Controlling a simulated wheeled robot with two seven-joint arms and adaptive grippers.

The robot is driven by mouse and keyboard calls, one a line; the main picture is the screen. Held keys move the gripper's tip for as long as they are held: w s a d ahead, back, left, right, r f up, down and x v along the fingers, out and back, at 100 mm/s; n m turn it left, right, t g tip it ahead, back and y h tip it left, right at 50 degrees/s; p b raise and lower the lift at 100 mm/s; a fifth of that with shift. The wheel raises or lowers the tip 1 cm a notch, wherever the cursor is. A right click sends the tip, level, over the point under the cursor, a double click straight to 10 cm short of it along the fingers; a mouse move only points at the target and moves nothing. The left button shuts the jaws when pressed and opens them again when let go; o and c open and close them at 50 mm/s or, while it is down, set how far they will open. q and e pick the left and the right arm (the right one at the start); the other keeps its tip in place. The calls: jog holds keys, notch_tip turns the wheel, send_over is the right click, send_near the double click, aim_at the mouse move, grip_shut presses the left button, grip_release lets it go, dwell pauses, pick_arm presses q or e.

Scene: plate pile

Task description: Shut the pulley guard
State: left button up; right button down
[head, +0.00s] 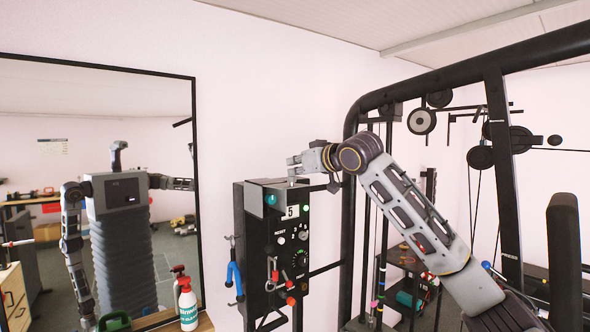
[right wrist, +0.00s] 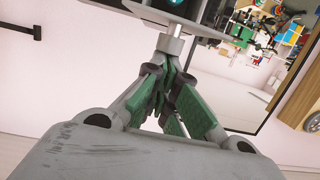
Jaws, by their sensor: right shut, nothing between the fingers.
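My right gripper (head: 294,168) is shut and empty, at the top of a black control box (head: 254,250) in the head view. In the right wrist view its green-padded fingers (right wrist: 170,52) meet at a grey tip, and a thin metal pin shows just beyond them. Whether the tip touches the pin or the box I cannot tell. Black pulleys (head: 422,121) hang on the gym frame behind my right arm. No part shows clearly as the pulley guard. My left gripper is not directly in view.
The box carries lit buttons, a dial, a number 5 label and hanging clips. A blue hook (head: 234,275) hangs at its left. A large mirror (head: 195,200) stands left, with a spray bottle (head: 187,308) before it. The black gym frame (head: 505,180) rises close to my right arm.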

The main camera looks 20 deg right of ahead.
jog(key=shift+s+f+t+b, duration=0.2)
jog(key=shift+f+t+b, duration=0.3)
jog(key=shift+b, duration=0.8)
